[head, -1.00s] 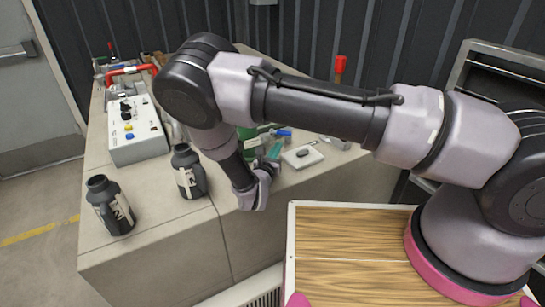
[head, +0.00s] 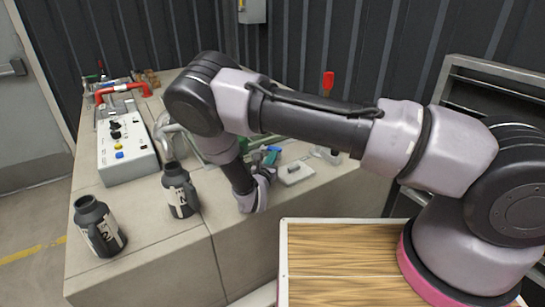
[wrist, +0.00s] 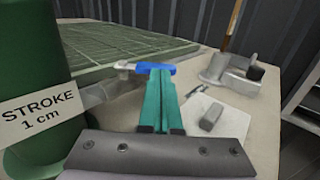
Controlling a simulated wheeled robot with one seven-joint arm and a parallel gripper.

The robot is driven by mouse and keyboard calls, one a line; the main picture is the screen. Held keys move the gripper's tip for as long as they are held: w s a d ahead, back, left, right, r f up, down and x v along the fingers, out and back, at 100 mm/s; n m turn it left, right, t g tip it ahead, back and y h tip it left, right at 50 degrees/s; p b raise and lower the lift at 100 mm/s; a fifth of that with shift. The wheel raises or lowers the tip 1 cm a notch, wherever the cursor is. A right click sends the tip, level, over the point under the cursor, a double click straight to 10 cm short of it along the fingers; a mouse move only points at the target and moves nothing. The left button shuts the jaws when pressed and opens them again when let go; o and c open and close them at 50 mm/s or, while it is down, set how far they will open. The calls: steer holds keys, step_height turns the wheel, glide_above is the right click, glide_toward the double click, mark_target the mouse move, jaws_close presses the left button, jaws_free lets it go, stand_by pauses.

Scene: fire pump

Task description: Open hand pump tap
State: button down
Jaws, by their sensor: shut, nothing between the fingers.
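The tap has a blue handle (wrist: 155,68) on a grey metal valve body (wrist: 124,70), seen ahead of my gripper in the wrist view. The handle is also small in the head view (head: 274,149). My gripper (wrist: 163,92) has teal fingers, shut and empty, with their tips right at the handle. I cannot tell whether they touch it. The green pump body (wrist: 30,70) with a "STROKE 1 cm" label stands close on the left in the wrist view. My arm hides most of the pump in the head view.
A small white block on a white plate (wrist: 198,125) lies right of my fingers, with a grey metal fitting (wrist: 240,75) behind it. In the head view, two dark bottles (head: 100,228) (head: 180,190) and a control box (head: 128,145) stand on the concrete bench (head: 150,245).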

steer(key=shift+w+d, duration=0.2)
steer(key=shift+d, duration=0.05)
steer(key=shift+w+d, duration=0.75)
steer(key=shift+w, duration=0.25)
steer(key=shift+x, duration=1.2)
steer(key=shift+w, duration=0.1)
steer(key=v, duration=1)
steer(key=shift+s, duration=0.4)
